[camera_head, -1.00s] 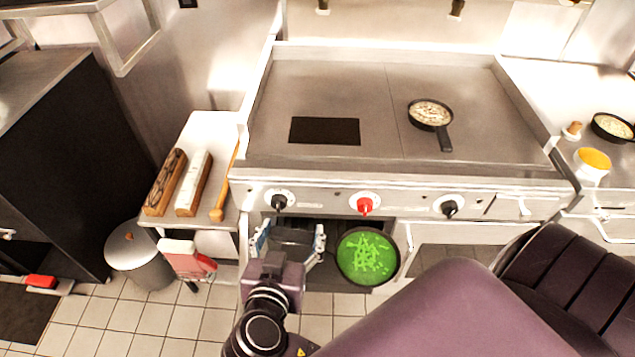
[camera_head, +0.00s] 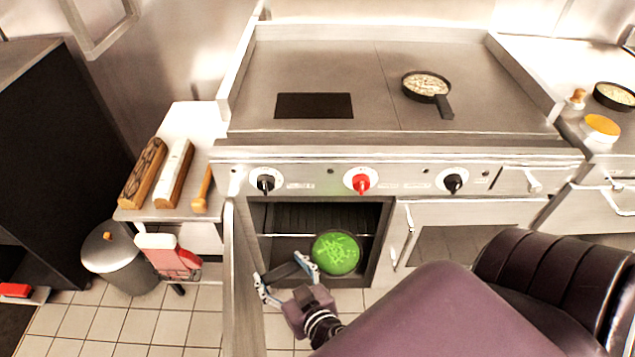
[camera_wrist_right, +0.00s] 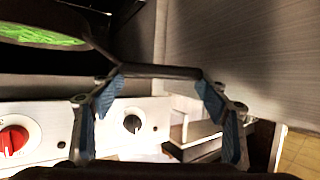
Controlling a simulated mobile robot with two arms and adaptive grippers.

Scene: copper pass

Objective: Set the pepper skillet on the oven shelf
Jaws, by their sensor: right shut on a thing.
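The pepper skillet (camera_head: 336,252) is a dark round pan with bright green strips, at the mouth of the open oven (camera_head: 384,240). My right gripper (camera_head: 286,270) is shut on its handle, in front of the opening's lower left. In the right wrist view the handle (camera_wrist_right: 160,71) runs between the fingertips, and the pan (camera_wrist_right: 45,30) shows at the upper left. A wire oven shelf (camera_head: 285,236) shows as a thin line behind the pan. I cannot tell whether the pan touches it. My left gripper is not in view.
The oven door (camera_head: 241,275) stands open at the left of the opening. Control knobs, one red (camera_head: 361,183), line the panel above. Another skillet (camera_head: 427,87) sits on the griddle (camera_head: 325,60). A bin (camera_head: 120,262) stands at the left.

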